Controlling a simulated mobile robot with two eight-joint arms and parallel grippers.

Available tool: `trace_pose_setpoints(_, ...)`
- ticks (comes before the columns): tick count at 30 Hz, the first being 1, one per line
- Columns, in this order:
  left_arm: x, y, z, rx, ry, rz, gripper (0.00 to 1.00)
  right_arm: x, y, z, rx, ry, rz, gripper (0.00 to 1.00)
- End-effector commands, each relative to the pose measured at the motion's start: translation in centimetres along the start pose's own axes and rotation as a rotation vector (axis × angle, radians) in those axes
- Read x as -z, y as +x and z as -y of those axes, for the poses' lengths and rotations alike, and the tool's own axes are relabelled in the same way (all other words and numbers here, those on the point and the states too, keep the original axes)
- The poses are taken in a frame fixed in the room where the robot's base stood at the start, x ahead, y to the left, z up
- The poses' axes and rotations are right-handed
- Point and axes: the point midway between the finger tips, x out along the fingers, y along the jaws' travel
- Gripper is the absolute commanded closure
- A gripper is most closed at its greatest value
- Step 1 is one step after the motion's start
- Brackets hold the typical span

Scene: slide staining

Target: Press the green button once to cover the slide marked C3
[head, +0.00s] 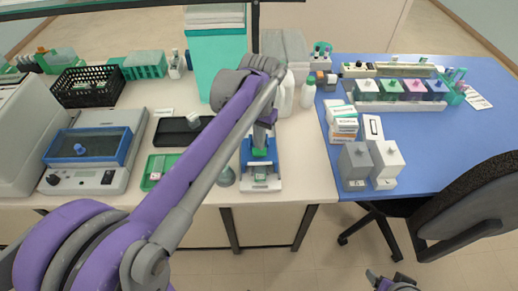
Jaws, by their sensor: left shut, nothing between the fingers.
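A small blue and white device (261,178) stands near the front edge of the white table. A green part (259,153), probably the green button, shows on its upper part, directly under my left gripper (261,143). My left gripper points down and is shut, with nothing held. Its tips are at or just above the green part; I cannot tell whether they touch. A small slide-like piece shows low on the device, but no C3 marking is readable. Part of my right gripper (384,280) shows at the bottom edge; its fingers are unclear.
A green tray (147,184) and a black tray (165,133) lie to the left. White bottles (308,92) stand behind the device. Small boxes (343,123) and two grey-white containers (355,165) stand to the right on the blue mat (450,135). A chair (475,205) is at front right.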

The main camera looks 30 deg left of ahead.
Motion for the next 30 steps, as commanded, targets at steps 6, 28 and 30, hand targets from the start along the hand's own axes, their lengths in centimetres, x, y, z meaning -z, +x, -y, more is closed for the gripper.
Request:
trace_pose_setpoints(6, 0.0, 0.4, 0.0, 0.000, 0.000, 0.000, 1.00, -0.2, 0.2, 0.0, 0.000, 0.000, 0.002, 0.26)
trace_pose_setpoints(28, 0.0, 1.5, 0.0, 0.000, 0.000, 0.000, 1.00, -0.7, 0.8, 0.0, 0.000, 0.000, 0.005, 0.26)
trace_pose_setpoints(30, 0.0, 1.6, 0.0, 0.000, 0.000, 0.000, 1.00, -0.8, 0.8, 0.0, 0.000, 0.000, 0.006, 0.26)
